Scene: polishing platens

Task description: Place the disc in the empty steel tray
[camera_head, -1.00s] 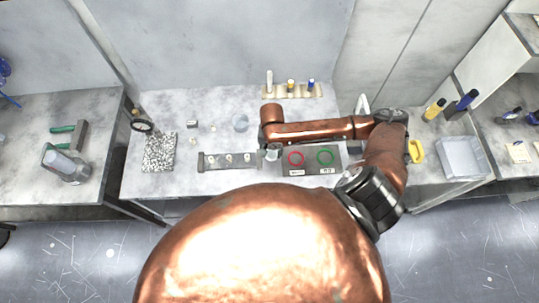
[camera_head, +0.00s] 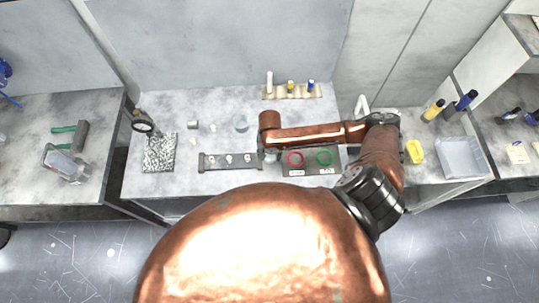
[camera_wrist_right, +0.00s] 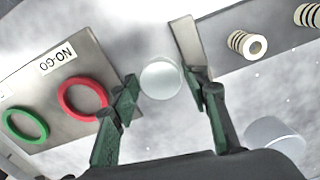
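A pale, translucent round disc (camera_wrist_right: 160,78) lies between the fingertips of my right gripper (camera_wrist_right: 162,95) in the wrist view. Gaps show between it and both green-and-dark fingers, so the gripper is open and not shut on it. In the head view my right gripper (camera_head: 270,155) is small and mostly hidden below its copper arm, between the dark strip and the ring plate. A pale grey, empty-looking tray (camera_head: 462,157) stands at the right end of the bench; I cannot tell if it is the steel one. My left gripper is not in view.
A plate (camera_head: 311,168) marked NO-GO bears a red ring (camera_wrist_right: 82,98) and a green ring (camera_wrist_right: 25,124). A dark strip (camera_head: 205,161) holds several small pale pieces.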

